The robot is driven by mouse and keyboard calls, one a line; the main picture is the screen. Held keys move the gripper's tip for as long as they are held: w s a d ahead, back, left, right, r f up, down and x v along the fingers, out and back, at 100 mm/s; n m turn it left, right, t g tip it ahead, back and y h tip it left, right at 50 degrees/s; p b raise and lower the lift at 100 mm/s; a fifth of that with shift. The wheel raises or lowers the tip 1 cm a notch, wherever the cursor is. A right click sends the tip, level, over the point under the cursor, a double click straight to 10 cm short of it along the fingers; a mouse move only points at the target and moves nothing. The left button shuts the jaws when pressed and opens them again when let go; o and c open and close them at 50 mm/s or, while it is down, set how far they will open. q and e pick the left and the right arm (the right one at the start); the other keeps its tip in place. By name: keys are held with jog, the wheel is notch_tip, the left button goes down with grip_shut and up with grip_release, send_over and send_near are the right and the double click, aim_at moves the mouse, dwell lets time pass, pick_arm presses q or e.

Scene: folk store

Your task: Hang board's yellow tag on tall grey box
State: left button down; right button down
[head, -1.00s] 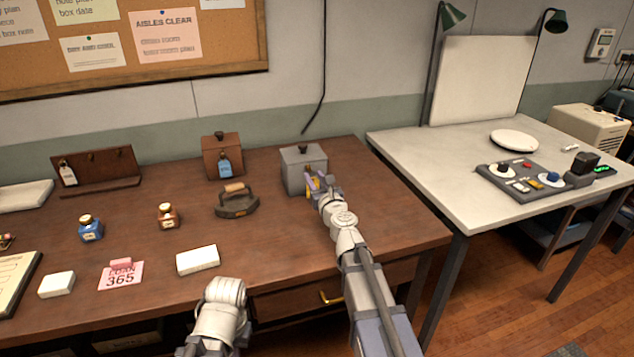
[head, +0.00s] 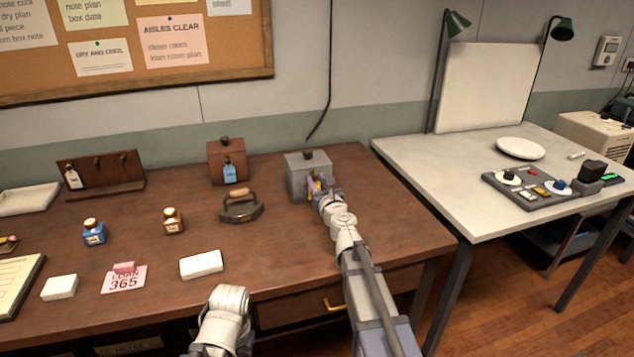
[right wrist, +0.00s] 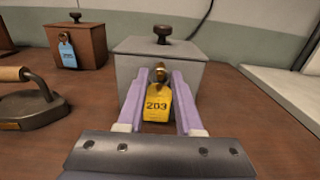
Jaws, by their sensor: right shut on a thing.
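The tall grey box (head: 300,176) with a dark knob on its lid stands at the back right of the brown desk; it also fills the middle of the right wrist view (right wrist: 133,72). The yellow tag (right wrist: 158,103), marked 203, hangs upright at the box's front, just below a brass fitting (right wrist: 160,76). My right gripper (right wrist: 159,85) is shut on the tag, its purple fingers on either side of it and close to the box front. Whether the tag's loop is over the fitting I cannot tell. The peg board (head: 103,176) at the back left holds a white tag (head: 74,179). My left gripper is not in view.
A brown box (head: 226,161) with a blue tag (head: 230,172) and an iron (head: 241,206) stand left of the grey box. Ink bottles, a white block (head: 201,265) and a pink card (head: 124,279) lie further left. A pale table (head: 425,175) adjoins on the right.

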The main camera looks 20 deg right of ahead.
jog(key=shift+c, duration=2.4)
grip_release()
jog(key=shift+s, duration=0.1)
